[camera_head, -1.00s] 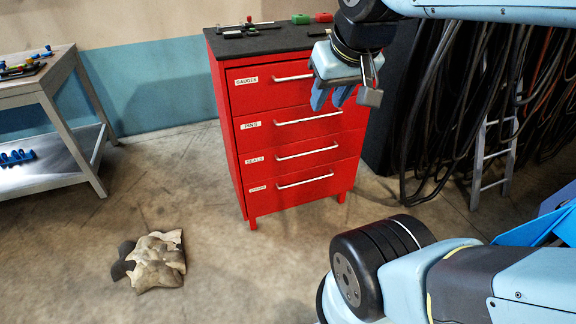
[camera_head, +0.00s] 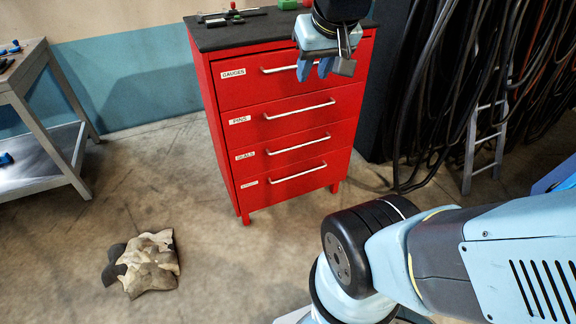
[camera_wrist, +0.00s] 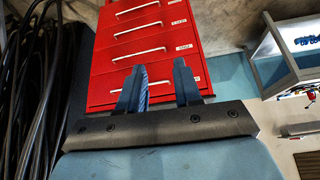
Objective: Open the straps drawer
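A red cabinet (camera_head: 227,187) has a stack of drawers, all shut, each with a silver bar handle. From the top, the labels read GAUGES, PINS and SEALS. The label on the bottom drawer (camera_head: 305,184) is too small to read; no label legibly says straps. The bottom drawer's handle (camera_head: 298,173) is unobstructed in the head view. My gripper (camera_head: 315,70) is in front of the top drawer, fingers pointing down in the picture, apart and empty. In the wrist view the cabinet (camera_wrist: 108,62) appears inverted beyond the spread fingers (camera_wrist: 161,82). The gripper touches no handle.
Small tools and a green block (camera_head: 287,4) lie on the black cabinet top. A crumpled cloth heap (camera_head: 146,264) lies on the floor at left. A metal bench (camera_head: 42,120) stands left; hanging black cables (camera_head: 425,100) and a ladder (camera_head: 484,140) stand right.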

